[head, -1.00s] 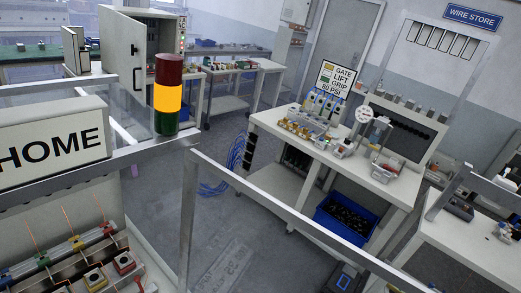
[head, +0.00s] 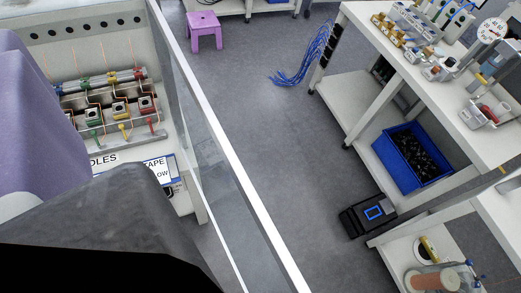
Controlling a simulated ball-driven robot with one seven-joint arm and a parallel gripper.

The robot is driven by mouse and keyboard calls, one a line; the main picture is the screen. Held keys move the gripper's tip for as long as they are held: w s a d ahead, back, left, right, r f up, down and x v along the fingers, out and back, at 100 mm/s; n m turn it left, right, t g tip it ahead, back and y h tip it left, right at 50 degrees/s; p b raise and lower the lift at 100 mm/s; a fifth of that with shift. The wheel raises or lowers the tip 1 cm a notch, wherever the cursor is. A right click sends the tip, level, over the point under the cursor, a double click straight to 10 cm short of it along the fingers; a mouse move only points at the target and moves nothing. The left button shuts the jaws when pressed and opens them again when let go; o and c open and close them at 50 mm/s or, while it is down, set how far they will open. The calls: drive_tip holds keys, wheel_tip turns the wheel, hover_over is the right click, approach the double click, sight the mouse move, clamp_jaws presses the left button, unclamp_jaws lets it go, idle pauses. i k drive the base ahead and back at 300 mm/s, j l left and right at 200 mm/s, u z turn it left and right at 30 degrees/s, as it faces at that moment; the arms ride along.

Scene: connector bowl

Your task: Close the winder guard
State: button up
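A bench unit (head: 103,110) at the upper left holds a row of small red, green and yellow parts with copper wires rising from them. A long pale metal rail (head: 217,105) with a clear panel (head: 203,150) below it runs diagonally past its right side. I cannot tell whether this panel is the winder guard, and no label names it. My gripper's fingers are not visible. A large purple shape and a dark grey shape cover the left and lower left, very close to the camera, and hide part of the bench unit.
Grey floor (head: 265,140) lies open right of the rail. A white workbench (head: 465,130) stands at the right, with a blue bin (head: 393,166) of black parts on its lower shelf. A black box (head: 368,215) is on the floor. A purple stool (head: 205,32) stands at the back.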

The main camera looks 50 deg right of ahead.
sight(297, 283)
drive_tip(key=k+l+u, duration=0.15)
drive_tip(key=l, duration=0.2)
drive_tip(key=l+u, duration=0.1)
drive_tip(key=l, duration=0.3)
drive_tip(key=k+l+u, duration=0.15)
drive_tip(key=l, duration=0.2)
drive_tip(key=k+l+u, duration=0.1)
drive_tip(key=l, duration=0.2)
drive_tip(key=k+j+u, duration=0.2)
drive_tip(key=k, duration=0.15)
